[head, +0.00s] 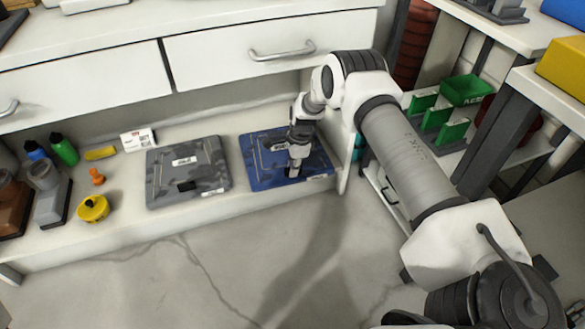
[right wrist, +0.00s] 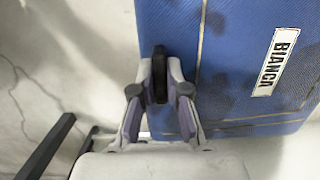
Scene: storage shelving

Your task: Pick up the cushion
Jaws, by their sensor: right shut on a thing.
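A flat blue cushion (head: 259,176) with a white label lies on the low shelf, under the right drawer. My right gripper (head: 293,171) reaches down over its front part. In the right wrist view the blue cushion (right wrist: 235,60) shows a label reading BIANCA. There my right gripper (right wrist: 160,85) is shut on a black tab at the cushion's edge. The cushion still appears flat on the shelf. A similar grey patterned cushion (head: 212,160) with a black tab lies to its left. My left gripper is not in view.
Green and blue bottles, an orange piece and a yellow round container (head: 93,209) stand on the shelf's left. A drawer (head: 220,48) overhangs the shelf. A white upright panel is close right of the blue cushion; green bins (head: 466,90) stand beyond. The floor in front is clear.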

